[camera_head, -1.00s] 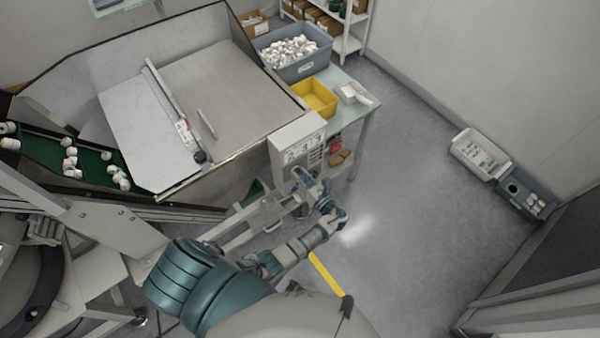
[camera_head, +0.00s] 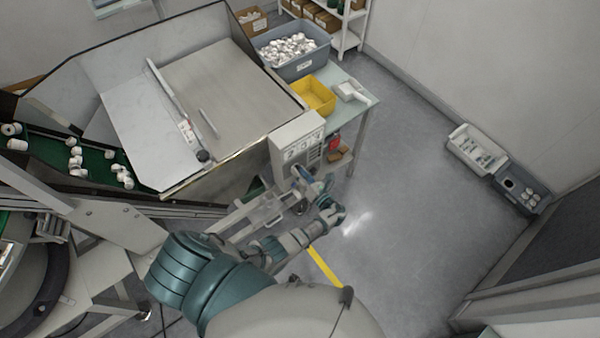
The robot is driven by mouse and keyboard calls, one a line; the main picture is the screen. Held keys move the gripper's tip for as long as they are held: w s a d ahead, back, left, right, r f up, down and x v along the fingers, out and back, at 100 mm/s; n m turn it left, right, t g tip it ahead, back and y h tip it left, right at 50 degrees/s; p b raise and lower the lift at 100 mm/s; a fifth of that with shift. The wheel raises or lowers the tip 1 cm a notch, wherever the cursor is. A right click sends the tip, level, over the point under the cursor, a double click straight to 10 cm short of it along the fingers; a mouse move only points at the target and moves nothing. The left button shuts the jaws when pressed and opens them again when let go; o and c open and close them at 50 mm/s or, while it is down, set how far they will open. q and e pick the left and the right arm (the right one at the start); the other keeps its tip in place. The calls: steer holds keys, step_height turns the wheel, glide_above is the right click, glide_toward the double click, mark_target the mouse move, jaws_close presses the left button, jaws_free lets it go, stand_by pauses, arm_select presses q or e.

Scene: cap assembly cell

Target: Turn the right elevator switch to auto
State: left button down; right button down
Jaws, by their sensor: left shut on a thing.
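A light grey control box (camera_head: 298,133) with several small dials and buttons on its front stands at the right corner of the large hopper. My left gripper (camera_head: 298,174) is at the lower front of this box, its fingers small in the picture and shut on a switch there. The gripper and wrist cover that switch, so its knob and setting cannot be made out. My left forearm reaches up to the box from below. My right gripper is out of the picture.
A green-topped table (camera_head: 361,101) behind the box carries a yellow bin (camera_head: 313,96) and a grey bin of white caps (camera_head: 291,65). A green conveyor (camera_head: 95,160) with white caps runs at left. The floor (camera_head: 420,200) at right is clear up to two wall-side bins.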

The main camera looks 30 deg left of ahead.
arm_select(q)
steer(key=c, duration=0.9)
jaws_free()
steer(key=shift+w+d+r, duration=0.1)
steer(key=shift+w+r, duration=0.1)
steer(key=shift+w, duration=0.05)
steer(key=shift+o, duration=0.3)
steer(key=shift+f, duration=0.1)
steer(key=shift+s, duration=0.1)
steer(key=v, duration=1.2)
steer(key=shift+f, duration=0.2)
